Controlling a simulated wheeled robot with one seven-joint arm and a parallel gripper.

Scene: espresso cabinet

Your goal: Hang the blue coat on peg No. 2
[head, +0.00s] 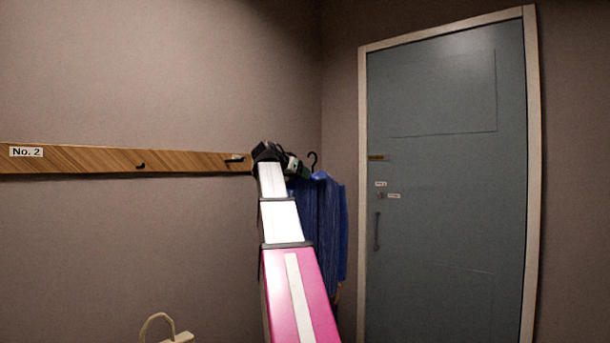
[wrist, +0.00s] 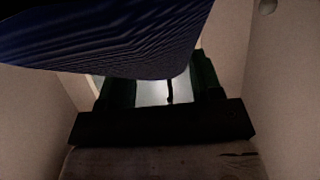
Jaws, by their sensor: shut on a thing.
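The blue coat (head: 330,225) hangs from a hanger with a dark hook (head: 313,160), to the right of the rail's right end in the head view. My gripper (head: 291,165) is at the top of the coat, shut on its hanger; my arm partly hides the grip. In the wrist view, blue cloth (wrist: 100,40) fills the upper left, and a thin dark stem (wrist: 169,92) shows between the green fingers. The wooden peg rail (head: 80,160) carries the label No. 2 (head: 26,152) at far left. No peg shows clearly at that label.
Two dark pegs, a middle one (head: 140,166) and a right one (head: 235,160), stick out of the rail with nothing on them. A grey-blue door (head: 445,200) is at right. A pale object with a curved handle (head: 158,325) stands low at left. The wall below the rail is clear.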

